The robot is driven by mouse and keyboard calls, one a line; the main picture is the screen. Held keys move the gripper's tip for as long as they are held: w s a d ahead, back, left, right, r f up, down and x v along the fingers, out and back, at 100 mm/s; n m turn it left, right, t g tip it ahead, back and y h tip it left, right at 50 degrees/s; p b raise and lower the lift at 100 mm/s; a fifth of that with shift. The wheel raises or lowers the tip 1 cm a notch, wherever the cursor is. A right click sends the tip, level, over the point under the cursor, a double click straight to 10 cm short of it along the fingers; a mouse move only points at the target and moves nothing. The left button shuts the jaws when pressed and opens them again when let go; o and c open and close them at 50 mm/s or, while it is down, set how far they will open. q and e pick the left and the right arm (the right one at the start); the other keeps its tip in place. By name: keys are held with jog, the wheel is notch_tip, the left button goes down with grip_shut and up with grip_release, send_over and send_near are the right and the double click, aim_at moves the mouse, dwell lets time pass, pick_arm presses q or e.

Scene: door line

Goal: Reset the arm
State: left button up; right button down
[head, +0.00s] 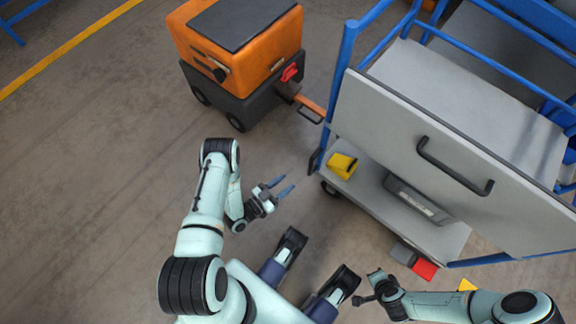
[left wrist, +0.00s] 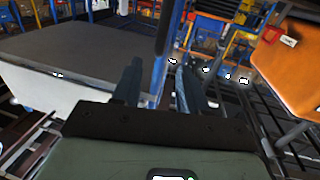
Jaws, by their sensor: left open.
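My left arm (head: 208,205) comes in from the lower left, bent at a black-ringed elbow. Its gripper (head: 283,187) hangs over bare floor, left of the blue-framed cart, with its two blue-grey fingers apart and nothing between them. In the left wrist view the same gripper (left wrist: 160,82) shows two fingers spread with a clear gap. My right arm (head: 440,305) reaches in from the lower right. Its gripper end (head: 372,288) is small and dark near the cart's lower edge, and its finger opening is not clear.
A blue-framed cart (head: 430,160) with a grey panel and black handle (head: 455,168) stands at right. Its lower shelf bears a yellow item (head: 342,165) and a grey case (head: 418,200). An orange and black wheeled unit (head: 240,50) stands behind. Floor at left is clear.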

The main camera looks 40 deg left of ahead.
dwell(0.5)
